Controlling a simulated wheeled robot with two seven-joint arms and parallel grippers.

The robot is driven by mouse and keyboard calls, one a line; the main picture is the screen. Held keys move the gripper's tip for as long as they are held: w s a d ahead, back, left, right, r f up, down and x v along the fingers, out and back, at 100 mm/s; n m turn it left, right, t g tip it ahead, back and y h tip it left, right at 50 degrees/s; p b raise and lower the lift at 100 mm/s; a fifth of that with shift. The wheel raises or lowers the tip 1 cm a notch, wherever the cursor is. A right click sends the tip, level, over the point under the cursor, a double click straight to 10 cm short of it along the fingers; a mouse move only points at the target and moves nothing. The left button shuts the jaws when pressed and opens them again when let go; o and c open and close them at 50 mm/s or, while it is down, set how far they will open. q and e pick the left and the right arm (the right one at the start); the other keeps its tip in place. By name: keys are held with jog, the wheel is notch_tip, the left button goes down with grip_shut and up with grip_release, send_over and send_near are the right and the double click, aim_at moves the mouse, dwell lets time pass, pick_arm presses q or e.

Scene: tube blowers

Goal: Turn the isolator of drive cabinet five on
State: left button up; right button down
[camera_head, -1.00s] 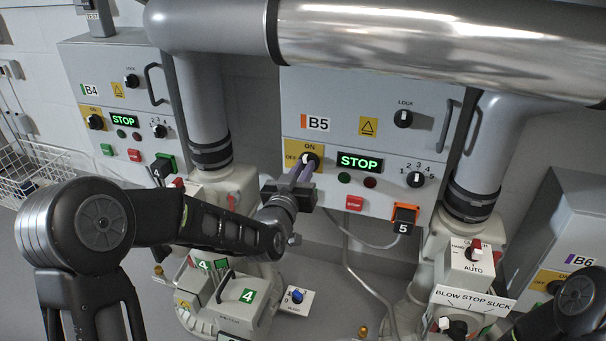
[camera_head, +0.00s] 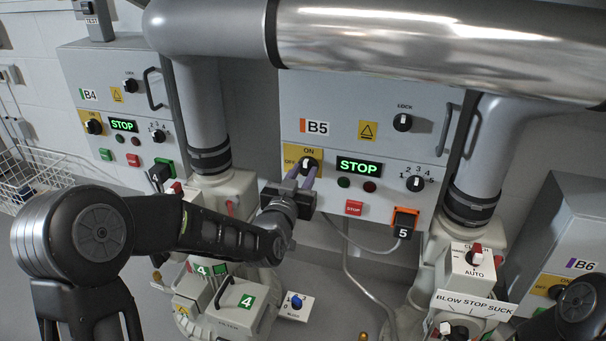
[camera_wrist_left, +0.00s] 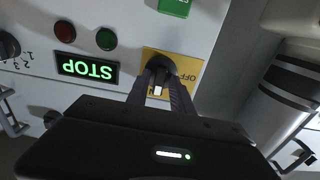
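The isolator (camera_head: 307,164) of cabinet B5 (camera_head: 350,105) is a black rotary knob on a yellow plate marked ON at the top and OFF at the left. In the left wrist view the plate shows upside down, and the knob's white mark (camera_wrist_left: 158,90) points to the ON side. My left gripper (camera_head: 299,178) is in front of the knob, its two fingers apart, one on each side just below it. In the left wrist view the fingers (camera_wrist_left: 161,97) stand open around the knob; contact is not clear. My right gripper is out of view.
The B5 display (camera_head: 359,166) reads STOP in green. A red stop button (camera_head: 354,208) and an orange-framed connector (camera_head: 403,222) are below. A large metal pipe (camera_head: 430,45) crosses above. Cabinet B4 (camera_head: 115,110) is at left, B6 (camera_head: 560,235) at right.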

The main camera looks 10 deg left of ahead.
pick_arm(q)
jog(key=shift+o, duration=0.7)
jog(key=shift+s+r, duration=0.1)
jog(key=shift+s, duration=0.45)
jog(key=s+p, duration=0.2)
jog(key=s, duration=0.4)
jog(key=shift+s+a, duration=0.25)
jog(key=shift+s, duration=0.1)
